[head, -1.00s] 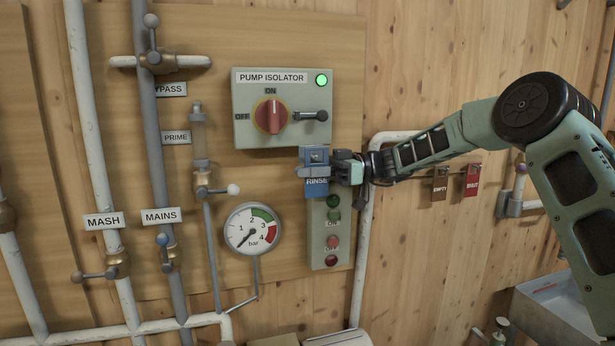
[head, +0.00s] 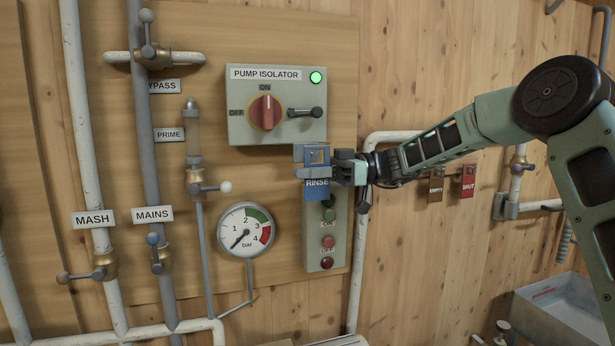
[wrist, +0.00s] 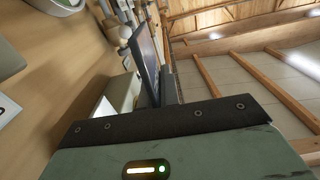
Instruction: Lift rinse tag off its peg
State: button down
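The rinse tag (head: 317,190) is a blue plate with the word RINSE, in front of the upper part of the button box in the head view. My gripper (head: 312,162) is shut on its upper part, with grey fingers across it. The tag hangs roughly upright in the grip and seems to stand off the panel. In the wrist view the tag (wrist: 145,55) shows nearly edge-on as a dark blue plate beside a grey finger. Its peg is not visible, so I cannot see any contact between them.
The pump isolator box (head: 277,105) is just above the gripper. The button box (head: 325,235) is behind and below the tag. The pressure gauge (head: 245,230) is to the left. A white pipe (head: 360,240), a brown tag (head: 436,188) and a red tag (head: 468,181) are to the right.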

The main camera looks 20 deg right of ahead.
jog(key=shift+s+b, duration=1.8)
jog(key=shift+s, duration=0.15)
